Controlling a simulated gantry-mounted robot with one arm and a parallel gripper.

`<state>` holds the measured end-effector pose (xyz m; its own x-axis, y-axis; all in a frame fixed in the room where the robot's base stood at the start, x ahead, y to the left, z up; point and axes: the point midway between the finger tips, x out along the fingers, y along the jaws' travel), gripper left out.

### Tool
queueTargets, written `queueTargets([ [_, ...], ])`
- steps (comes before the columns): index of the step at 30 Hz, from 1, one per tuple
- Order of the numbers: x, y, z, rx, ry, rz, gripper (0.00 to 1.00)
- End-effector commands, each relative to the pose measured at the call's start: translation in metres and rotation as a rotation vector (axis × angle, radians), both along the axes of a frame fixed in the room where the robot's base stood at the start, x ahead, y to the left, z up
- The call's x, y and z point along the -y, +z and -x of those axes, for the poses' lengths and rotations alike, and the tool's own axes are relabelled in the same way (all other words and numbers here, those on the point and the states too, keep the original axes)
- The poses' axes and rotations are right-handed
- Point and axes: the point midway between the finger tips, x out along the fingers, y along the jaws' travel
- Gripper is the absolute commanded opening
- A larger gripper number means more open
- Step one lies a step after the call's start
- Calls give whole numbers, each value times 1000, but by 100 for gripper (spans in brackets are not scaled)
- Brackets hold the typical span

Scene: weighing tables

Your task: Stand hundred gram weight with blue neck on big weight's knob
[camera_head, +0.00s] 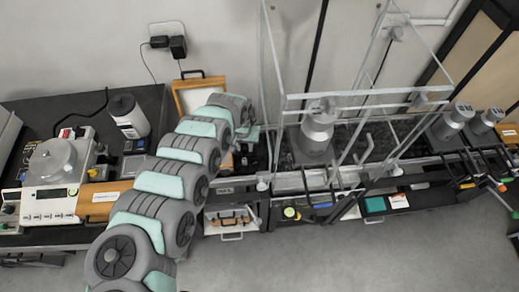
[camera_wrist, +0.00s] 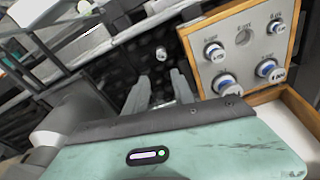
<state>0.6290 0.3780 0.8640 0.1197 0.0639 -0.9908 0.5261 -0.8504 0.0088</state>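My gripper (camera_wrist: 160,78) points down at a dark surface, its two pale fingers apart with a gap between them. A small round silver piece (camera_wrist: 161,53) shows on the dark surface just past the fingertips, apart from both fingers. It looks like a weight seen from above, but I cannot read its mass or see its neck colour. The big weight (camera_head: 317,130), a grey metal cylinder with a knob, stands inside the clear-walled frame in the head view, right of my arm's end.
A wooden-framed weight panel (camera_wrist: 247,60) holds several blue-ringed weights and one empty place; its case (camera_head: 196,92) stands behind my arm. Clear walls and bars (camera_head: 345,98) surround the big weight. A balance (camera_head: 52,165) stands left; two metal weights (camera_head: 462,112) stand right.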

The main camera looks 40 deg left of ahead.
Motion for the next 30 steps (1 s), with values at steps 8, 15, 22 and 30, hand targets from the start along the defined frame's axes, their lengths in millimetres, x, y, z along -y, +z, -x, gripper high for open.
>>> queueTargets([
  [8,-2,-30,3,-14,4,4,30],
  [15,-4,-53,1,-14,4,2,30],
  [22,-4,-68,2,-15,4,1,30],
  [30,-4,-106,0,-15,2,-1,30],
])
